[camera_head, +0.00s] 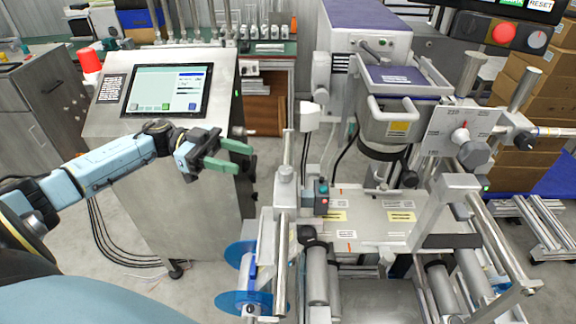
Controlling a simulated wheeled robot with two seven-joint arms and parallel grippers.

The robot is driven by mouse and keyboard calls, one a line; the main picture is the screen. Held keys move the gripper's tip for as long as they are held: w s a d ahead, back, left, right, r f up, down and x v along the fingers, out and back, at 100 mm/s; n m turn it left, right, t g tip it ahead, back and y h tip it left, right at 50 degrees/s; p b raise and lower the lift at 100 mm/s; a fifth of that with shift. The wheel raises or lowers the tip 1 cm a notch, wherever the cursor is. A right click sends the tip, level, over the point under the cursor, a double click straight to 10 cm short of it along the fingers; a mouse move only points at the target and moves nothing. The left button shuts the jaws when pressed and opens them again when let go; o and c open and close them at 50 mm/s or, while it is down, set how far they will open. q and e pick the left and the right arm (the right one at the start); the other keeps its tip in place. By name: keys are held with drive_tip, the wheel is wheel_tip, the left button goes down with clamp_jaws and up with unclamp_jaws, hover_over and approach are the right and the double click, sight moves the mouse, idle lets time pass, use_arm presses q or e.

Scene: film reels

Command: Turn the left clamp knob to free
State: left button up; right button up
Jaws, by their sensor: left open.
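My left gripper (243,158) reaches in from the left with its green fingers apart and empty. It hangs in front of the grey console's right side, left of the film machine (370,215). Blue film reel discs (228,302) show low at the machine's left side. My right gripper is out of view.
The grey console (150,185) with a lit screen (167,90) stands at the left. A dial plate (460,132) with a red pointer and grey knob is on the machine's right. Cardboard boxes (535,90) stand behind. Floor shows between console and machine.

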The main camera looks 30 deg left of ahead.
sight(286, 169)
use_arm(q)
drive_tip(key=p+x, duration=0.1)
drive_tip(key=x, duration=1)
drive_tip(key=shift+w+d, duration=0.15)
drive_tip(key=shift+d, duration=0.05)
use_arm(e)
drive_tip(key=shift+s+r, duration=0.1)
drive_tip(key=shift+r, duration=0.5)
use_arm(q)
drive_tip(key=shift+c, duration=0.3)
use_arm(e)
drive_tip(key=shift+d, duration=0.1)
